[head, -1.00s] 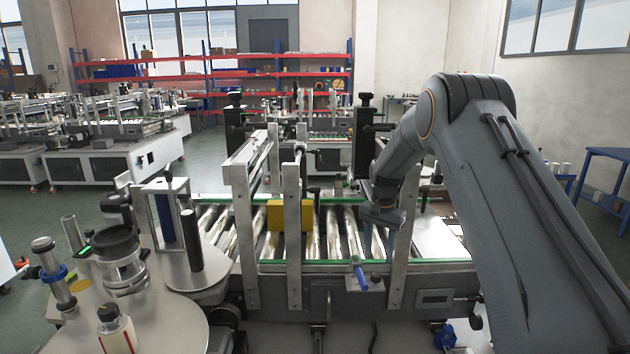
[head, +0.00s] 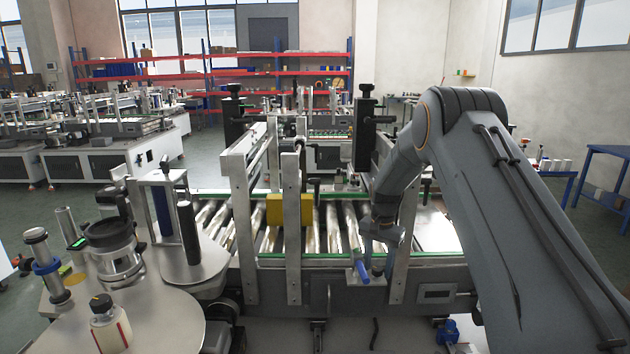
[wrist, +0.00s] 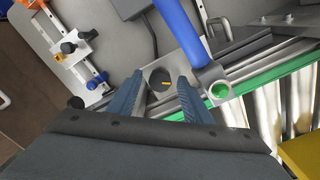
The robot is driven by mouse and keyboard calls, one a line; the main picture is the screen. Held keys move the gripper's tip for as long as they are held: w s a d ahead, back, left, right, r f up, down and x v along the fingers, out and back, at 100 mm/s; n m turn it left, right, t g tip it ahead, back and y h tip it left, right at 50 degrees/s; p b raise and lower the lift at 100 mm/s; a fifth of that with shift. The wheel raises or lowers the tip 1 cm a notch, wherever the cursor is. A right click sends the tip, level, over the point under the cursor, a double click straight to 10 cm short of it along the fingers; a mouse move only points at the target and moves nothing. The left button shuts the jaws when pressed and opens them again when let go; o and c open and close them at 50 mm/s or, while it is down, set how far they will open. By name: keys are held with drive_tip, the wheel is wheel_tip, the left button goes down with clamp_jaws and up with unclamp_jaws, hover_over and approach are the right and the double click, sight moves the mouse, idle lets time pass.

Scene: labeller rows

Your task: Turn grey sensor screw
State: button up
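The grey sensor screw (wrist: 160,78) is a dark round knob with a small yellow mark, set in a light metal bracket beside the blue sensor (wrist: 180,32). In the wrist view it sits between the tips of my gripper (wrist: 158,86), whose two blue-grey fingers are apart, one on each side. I cannot tell whether they touch it. In the head view my gripper (head: 381,258) is low at the conveyor's near rail, just right of the blue sensor (head: 361,269). The screw is mostly hidden there.
The near rail with its green strip (wrist: 265,90) runs past the bracket. A yellow box (head: 275,210) is on the rollers behind metal uprights (head: 292,225). A round plate (head: 165,325) with reels is at left. A rod with knobs (wrist: 75,45) shows upper left in the wrist view.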

sight(377, 268)
drive_tip(key=c, duration=1.1)
drive_tip(key=n, duration=0.2)
drive_tip(key=shift+n+b, duration=0.35)
drive_tip(key=shift+n, duration=0.05)
drive_tip(key=o, duration=1.3)
drive_tip(key=shift+c, duration=0.2)
wheel_tip(377, 268, up, 7)
drive_tip(key=b, duration=0.2)
drive_tip(key=shift+f+b, duration=0.2)
drive_tip(key=shift+b, duration=0.15)
drive_tip(key=shift+s+r, duration=0.15)
drive_tip(key=shift+r, duration=0.4)
drive_tip(key=s+f+n+b, duration=0.1)
drive_tip(key=s+n, duration=0.1)
drive_tip(key=s, duration=1.6)
drive_tip(key=s+n+t+b, duration=0.1)
drive_tip(key=s+n, duration=0.1)
drive_tip(key=s, duration=1.5)
drive_tip(key=shift+s+f+n+b, duration=0.3)
drive_tip(key=shift+s+f+b, duration=0.05)
drive_tip(key=shift+s+f, duration=0.05)
